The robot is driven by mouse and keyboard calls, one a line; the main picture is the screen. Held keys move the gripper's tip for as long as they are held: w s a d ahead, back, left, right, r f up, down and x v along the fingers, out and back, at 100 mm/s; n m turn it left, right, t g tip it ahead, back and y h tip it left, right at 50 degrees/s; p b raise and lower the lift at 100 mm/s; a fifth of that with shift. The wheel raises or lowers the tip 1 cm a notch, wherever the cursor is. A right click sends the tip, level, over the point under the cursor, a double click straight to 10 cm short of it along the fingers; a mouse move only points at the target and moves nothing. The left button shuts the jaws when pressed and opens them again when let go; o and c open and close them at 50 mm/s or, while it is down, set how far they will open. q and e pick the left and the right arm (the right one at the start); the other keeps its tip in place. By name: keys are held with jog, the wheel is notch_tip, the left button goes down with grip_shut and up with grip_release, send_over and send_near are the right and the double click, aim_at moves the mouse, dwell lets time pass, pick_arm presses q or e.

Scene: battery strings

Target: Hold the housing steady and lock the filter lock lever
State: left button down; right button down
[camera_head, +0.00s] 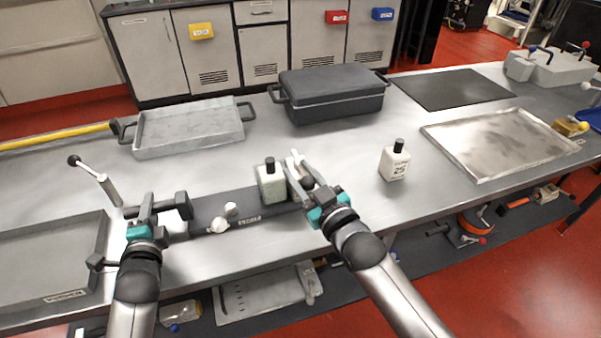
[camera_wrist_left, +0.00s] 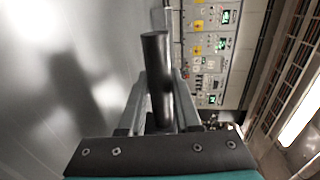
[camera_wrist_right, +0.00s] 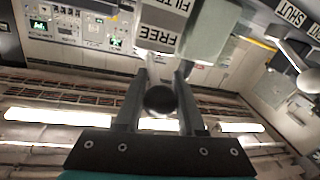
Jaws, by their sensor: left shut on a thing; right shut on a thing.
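The housing is a long dark base (camera_head: 240,204) near the table's front edge, with a label on its front. A grey-green block with a black cap (camera_head: 270,183) stands on it, and the block also shows in the right wrist view (camera_wrist_right: 212,30). My left gripper (camera_head: 160,207) is shut on a dark cylindrical handle (camera_wrist_left: 158,80) at the housing's left end. My right gripper (camera_head: 308,186) is shut on a dark round knob (camera_wrist_right: 159,98), seemingly the lock lever's, at the right end. The lever's arm is mostly hidden. A FILTER FREE sign (camera_wrist_right: 162,25) shows above that knob.
A pale round fitting (camera_head: 218,222) sits on the housing between my grippers. A lever with a black knob (camera_head: 96,178) rises at left. Trays (camera_head: 190,127) and a dark case (camera_head: 332,97) stand behind.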

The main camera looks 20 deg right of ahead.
jog(key=shift+d+n+y, duration=0.1)
jog(key=shift+n+y, duration=0.2)
jog(key=shift+y, duration=0.2)
jog(key=shift+d+n+g+y, duration=0.3)
jog(key=shift+n+g+y, duration=0.15)
jog(key=shift+n+y, duration=0.45)
jog(key=shift+d+n+g+y, duration=0.3)
jog(key=shift+n+g+y, duration=0.25)
jog(key=shift+y, duration=0.55)
jog(key=shift+w+d+n+g+y, duration=0.25)
jog(key=shift+d+n+g+y, duration=0.4)
jog(key=shift+n+g+y, duration=0.7)
jog(key=shift+w+d+n+g+y, duration=0.3)
jog(key=shift+d+n+g+y, duration=0.3)
jog(key=shift+n+g+y, duration=0.7)
jog(key=shift+w+d+n+g+y, duration=0.25)
jog(key=shift+d+n+g+y, duration=0.4)
jog(key=shift+n+g+y, duration=0.65)
jog(key=shift+g, duration=0.35)
jog(key=shift+s+d+f+n+g+y, duration=0.1)
jog(key=shift+n+g+y, duration=0.25)
jog(key=shift+g, duration=0.25)
jog(key=c, duration=0.5)
grip_release()
